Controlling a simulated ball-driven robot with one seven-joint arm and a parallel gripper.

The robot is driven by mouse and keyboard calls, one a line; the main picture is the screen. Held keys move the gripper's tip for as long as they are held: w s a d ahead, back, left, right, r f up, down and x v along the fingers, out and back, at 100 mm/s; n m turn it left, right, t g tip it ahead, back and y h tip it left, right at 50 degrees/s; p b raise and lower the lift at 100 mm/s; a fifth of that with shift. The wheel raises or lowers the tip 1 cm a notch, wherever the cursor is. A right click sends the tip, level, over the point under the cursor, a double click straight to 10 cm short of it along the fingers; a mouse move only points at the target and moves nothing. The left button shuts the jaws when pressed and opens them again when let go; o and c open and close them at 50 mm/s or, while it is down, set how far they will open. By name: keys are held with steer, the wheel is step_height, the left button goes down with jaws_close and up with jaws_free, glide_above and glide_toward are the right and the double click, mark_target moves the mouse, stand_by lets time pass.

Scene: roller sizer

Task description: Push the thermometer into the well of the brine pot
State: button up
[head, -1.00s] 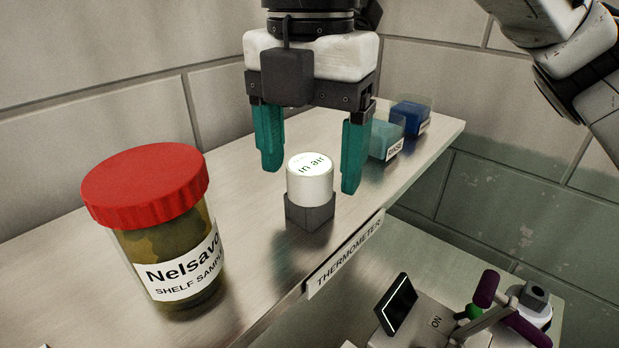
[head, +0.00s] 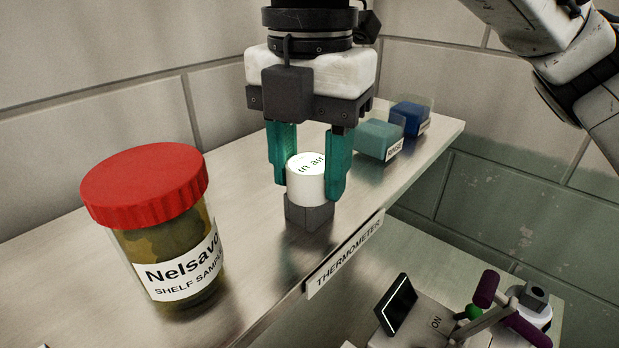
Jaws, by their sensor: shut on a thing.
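The thermometer (head: 305,185) is a white round head with "in air" on its top face. It stands upright in a small dark grey block (head: 309,214) on the metal shelf, behind the THERMOMETER label. My gripper (head: 311,186) has its two teal fingers closed against the sides of the white head, one on the left and one on the right. Any stem of the thermometer is hidden in or behind the block. I cannot make out a brine pot in this view.
A red-lidded sample jar (head: 158,225) stands left on the shelf (head: 256,238). A teal box marked RINSE (head: 378,139) and a blue box (head: 409,116) stand behind to the right. Below the shelf edge is a machine with a dark screen (head: 397,304) and purple-handled lever (head: 486,289).

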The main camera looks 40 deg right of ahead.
mark_target(309, 164)
steer(key=shift+r, duration=0.45)
step_height(309, 164, up, 2)
steer(key=shift+r, duration=0.1)
steer(key=s+a+r, duration=0.3)
steer(key=a+r, duration=0.1)
steer(key=r, duration=0.2)
steer(key=shift+s, duration=0.15)
steer(key=s+a+r, duration=0.1)
steer(key=s+a, duration=0.1)
steer(key=s+a+r, duration=0.1)
steer(key=s+a, duration=0.1)
steer(key=s+a+r, duration=0.2)
steer(key=shift+a, duration=0.3)
steer(key=shift+w, duration=0.15)
